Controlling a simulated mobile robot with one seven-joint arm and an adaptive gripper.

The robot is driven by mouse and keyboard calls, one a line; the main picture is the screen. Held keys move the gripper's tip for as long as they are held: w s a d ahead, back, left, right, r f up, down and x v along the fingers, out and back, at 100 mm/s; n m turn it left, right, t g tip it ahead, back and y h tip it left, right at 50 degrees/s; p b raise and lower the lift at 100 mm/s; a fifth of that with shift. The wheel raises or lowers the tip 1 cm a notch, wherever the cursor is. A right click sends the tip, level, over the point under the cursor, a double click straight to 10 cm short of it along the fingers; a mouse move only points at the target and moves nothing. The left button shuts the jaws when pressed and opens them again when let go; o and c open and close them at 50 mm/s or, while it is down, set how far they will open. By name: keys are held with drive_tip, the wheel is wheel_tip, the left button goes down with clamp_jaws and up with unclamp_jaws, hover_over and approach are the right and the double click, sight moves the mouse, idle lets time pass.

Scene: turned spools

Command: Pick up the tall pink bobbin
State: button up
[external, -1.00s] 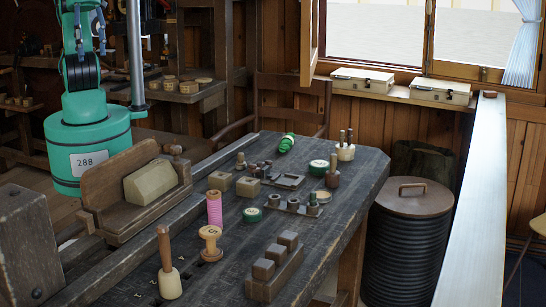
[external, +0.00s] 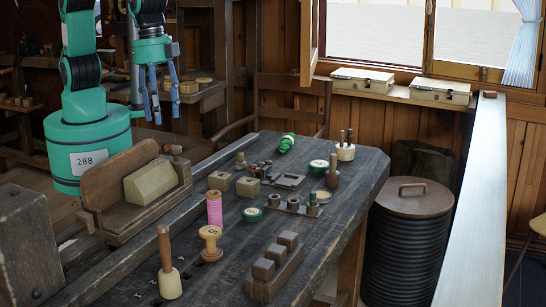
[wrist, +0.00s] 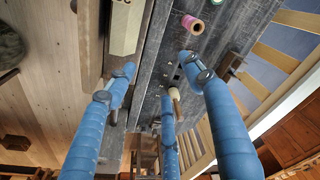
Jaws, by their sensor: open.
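The tall pink bobbin (external: 214,209) stands upright on the dark workbench, a pink-wound spool with wooden ends. In the wrist view a pink-sided spool (wrist: 192,25), seen near the top edge, appears to be the same bobbin. My gripper (external: 164,110) has blue fingers, spread open and empty. It is in the air to the upper left of the bobbin, well apart from it. In the wrist view my open gripper (wrist: 156,75) has the pink spool beyond its fingers, to the upper right. Nothing hides the bobbin in the external view.
A pale wooden spool (external: 210,243) and a mallet (external: 168,268) stand close in front of the bobbin. Wooden blocks (external: 247,187) and a green tin (external: 252,215) are behind and right. A wooden rest with a pale block (external: 151,184) lies left.

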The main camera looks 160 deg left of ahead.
drive_tip(key=n+g, duration=0.1)
drive_tip(key=g, duration=0.1)
hover_over(215, 217)
drive_tip(key=s, duration=0.2)
wheel_tip(215, 217, down, 16)
drive_tip(key=shift+w+a+f+h, duration=0.1)
drive_tip(key=shift+w+f+h, duration=0.1)
drive_tip(key=shift+h, duration=0.1)
drive_tip(key=shift+f, duration=0.1)
drive_tip(key=shift+f+b, duration=0.4)
drive_tip(key=shift+f, duration=3.8)
drive_tip(key=shift+f, duration=0.1)
drive_tip(key=shift+s+a+f+b, duration=0.15)
drive_tip(key=shift+f+b, duration=0.4)
drive_tip(key=shift+f, duration=1.95)
drive_tip(key=c, duration=1.3)
